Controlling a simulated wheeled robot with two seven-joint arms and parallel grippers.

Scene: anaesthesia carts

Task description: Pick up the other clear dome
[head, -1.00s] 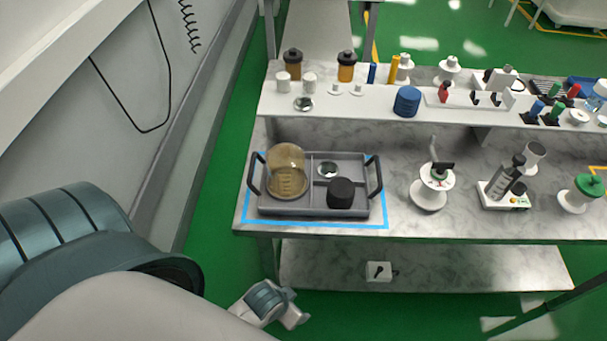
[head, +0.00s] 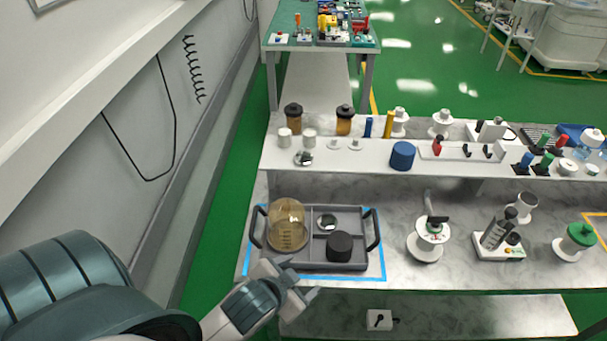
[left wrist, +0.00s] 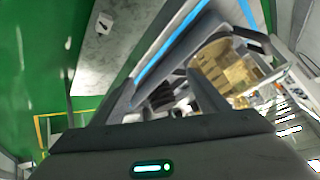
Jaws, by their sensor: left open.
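A clear, amber-tinted dome (head: 287,222) stands in the left compartment of a grey tray (head: 300,266) on the marble worktop. It also shows in the left wrist view (left wrist: 228,66), beyond my fingers. My left gripper (head: 294,282) is open and empty, close to the tray's front edge and apart from the dome. Its two fingers (left wrist: 160,98) show in the left wrist view with nothing held between them. No second clear dome can be made out. My right gripper is not in view.
The tray also holds a black round piece (head: 339,246) and a small shiny dish (head: 326,222). It has dark side handles, and blue tape (head: 313,282) borders it. A raised shelf (head: 350,158) with bottles runs behind.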

